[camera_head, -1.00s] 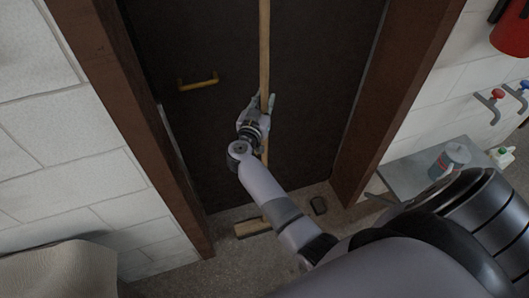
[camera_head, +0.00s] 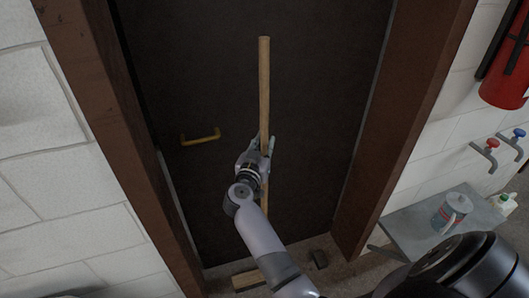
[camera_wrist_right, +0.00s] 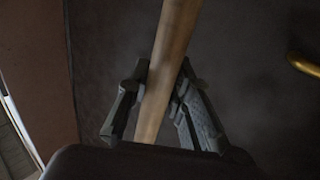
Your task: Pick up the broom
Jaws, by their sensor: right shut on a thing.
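The broom (camera_head: 264,85) has a long wooden handle and stands about upright in front of the dark door. Its head (camera_head: 248,280) shows low down near the floor, partly hidden behind my right arm. My right gripper (camera_head: 263,147) is shut on the handle around its middle. In the right wrist view, the handle (camera_wrist_right: 170,60) runs between the two dark fingers (camera_wrist_right: 158,100) of that gripper. I cannot tell whether the broom head touches the floor. My left gripper is not in view.
The dark door (camera_head: 320,120) has a yellow handle (camera_head: 200,137) and a brown frame (camera_head: 415,110). At right are a grey shelf (camera_head: 405,225) with a jug (camera_head: 452,212) and a bottle (camera_head: 503,205), taps (camera_head: 490,145) and a red extinguisher (camera_head: 508,75).

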